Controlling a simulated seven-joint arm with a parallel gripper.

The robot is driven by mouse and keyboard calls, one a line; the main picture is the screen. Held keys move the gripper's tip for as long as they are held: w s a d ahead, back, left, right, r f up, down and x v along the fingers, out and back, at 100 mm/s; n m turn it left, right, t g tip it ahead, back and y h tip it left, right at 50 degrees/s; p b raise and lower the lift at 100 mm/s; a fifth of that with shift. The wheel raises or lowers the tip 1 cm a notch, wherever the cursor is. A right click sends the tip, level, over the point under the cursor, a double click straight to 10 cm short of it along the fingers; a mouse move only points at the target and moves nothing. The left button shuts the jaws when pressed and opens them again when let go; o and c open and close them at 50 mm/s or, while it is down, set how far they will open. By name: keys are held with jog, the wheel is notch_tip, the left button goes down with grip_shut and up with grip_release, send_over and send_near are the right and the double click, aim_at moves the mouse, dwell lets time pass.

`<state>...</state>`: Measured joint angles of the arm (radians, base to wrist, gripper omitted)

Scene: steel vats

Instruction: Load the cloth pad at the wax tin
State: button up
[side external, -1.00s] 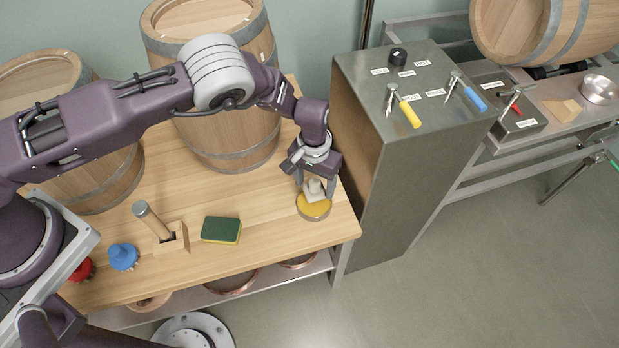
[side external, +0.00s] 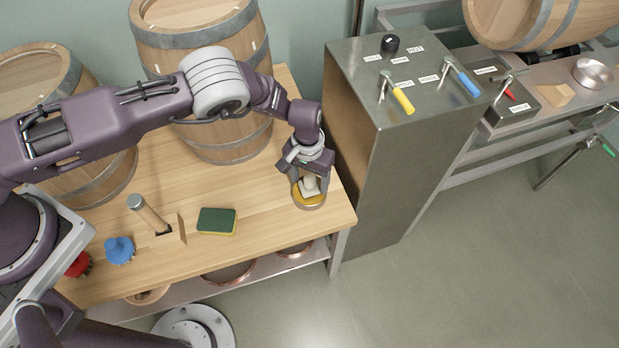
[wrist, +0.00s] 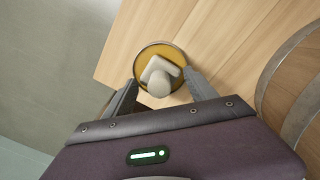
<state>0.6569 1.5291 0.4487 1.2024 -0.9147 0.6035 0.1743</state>
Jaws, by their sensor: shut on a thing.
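The cloth pad (side external: 309,184) is a small pale block with a rounded knob on top. My gripper (side external: 310,187) points down at the bench's right end and is shut on the pad's knob. The wax tin (side external: 309,203) is a shallow round tin with yellow wax, directly under the pad. In the wrist view the pad (wrist: 158,71) lies within the rim of the tin (wrist: 149,51), between my fingers (wrist: 160,90). The pad appears at the wax, but I cannot tell whether they touch. The pad's underside is hidden.
On the wooden bench (side external: 260,215) are a green-yellow sponge (side external: 217,222), a mallet in a wooden block (side external: 150,215), a blue brush (side external: 119,250) and a red brush (side external: 78,265). Barrels (side external: 205,85) stand behind. A steel cabinet (side external: 400,160) with levers rises close right.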

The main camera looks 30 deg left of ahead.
aim_at(310, 178)
jog(key=shift+f, duration=0.6)
dwell(1.1)
jog(key=shift+r, duration=3.5)
